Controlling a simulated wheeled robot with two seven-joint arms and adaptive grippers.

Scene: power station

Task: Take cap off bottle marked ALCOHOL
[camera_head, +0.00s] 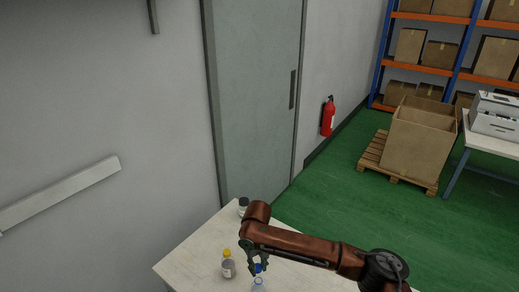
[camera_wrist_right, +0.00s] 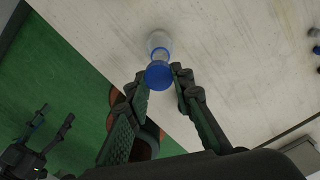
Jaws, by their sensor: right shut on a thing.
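A clear bottle with a blue cap (camera_head: 259,268) stands near the table's front. Its cap (camera_wrist_right: 158,76) also shows in the right wrist view, between the fingertips. My right gripper (camera_head: 257,260) reaches down to it and is shut on the blue cap. The bottle body shows beyond the cap in the wrist view. A bottle with a yellow cap (camera_head: 228,266) and a pale label stands just left of it. No lettering is readable, so I cannot tell which bottle is marked ALCOHOL. My left gripper (camera_wrist_right: 54,118) shows in the wrist view, fingers apart, over the green floor.
The pale table (camera_head: 190,258) also bears a dark-capped bottle (camera_head: 243,207) at its back edge, close to my right arm. Small items, some blue, are cut off at the wrist view's right edge. The tabletop left of the yellow-capped bottle is clear.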

